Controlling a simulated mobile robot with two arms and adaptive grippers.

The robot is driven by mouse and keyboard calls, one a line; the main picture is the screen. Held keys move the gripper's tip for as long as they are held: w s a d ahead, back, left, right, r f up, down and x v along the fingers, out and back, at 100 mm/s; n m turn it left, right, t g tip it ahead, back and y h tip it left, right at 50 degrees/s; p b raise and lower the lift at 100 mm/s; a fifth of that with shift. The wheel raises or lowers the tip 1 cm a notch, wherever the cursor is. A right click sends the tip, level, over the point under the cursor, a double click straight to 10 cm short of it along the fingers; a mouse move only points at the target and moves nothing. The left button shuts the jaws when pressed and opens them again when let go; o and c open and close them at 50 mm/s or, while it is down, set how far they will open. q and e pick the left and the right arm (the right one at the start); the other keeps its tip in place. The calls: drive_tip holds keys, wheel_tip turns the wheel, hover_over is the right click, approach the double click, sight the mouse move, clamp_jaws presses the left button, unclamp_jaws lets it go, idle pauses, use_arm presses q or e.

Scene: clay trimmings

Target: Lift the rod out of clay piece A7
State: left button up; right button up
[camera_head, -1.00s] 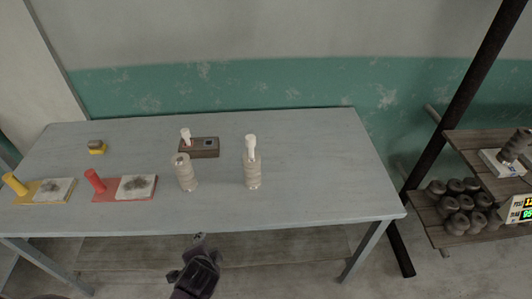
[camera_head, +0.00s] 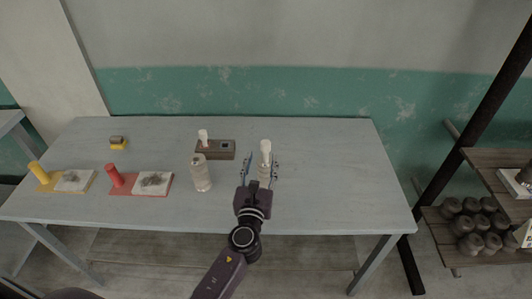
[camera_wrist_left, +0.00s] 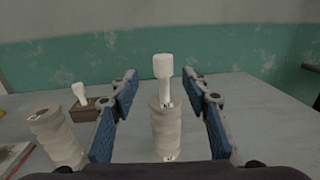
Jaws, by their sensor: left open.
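A beige ribbed clay piece (camera_wrist_left: 166,130) stands upright on the table, with a white rod (camera_wrist_left: 163,72) sticking up out of its top. In the head view the rod (camera_head: 265,150) shows above the clay piece (camera_head: 264,172). A small label is on the piece, too small to read. My left gripper (camera_head: 262,163) is open, its fingers on either side of the piece and rod with gaps on both sides. In the left wrist view the blue finger pads flank them. My right gripper is not in view.
A second ribbed clay piece (camera_head: 201,174) stands to the left. Behind it is a brown block (camera_head: 222,150) with another white rod (camera_head: 203,138). Red (camera_head: 128,186) and yellow (camera_head: 48,184) boards lie further left. The table's right part is clear.

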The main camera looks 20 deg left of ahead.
sight(265, 151)
use_arm(q)
drive_tip(key=w, duration=0.6)
drive_tip(key=shift+w+a+f, duration=0.15)
drive_tip(key=shift+w+a, duration=0.1)
drive_tip(key=shift+a, duration=0.1)
clamp_jaws()
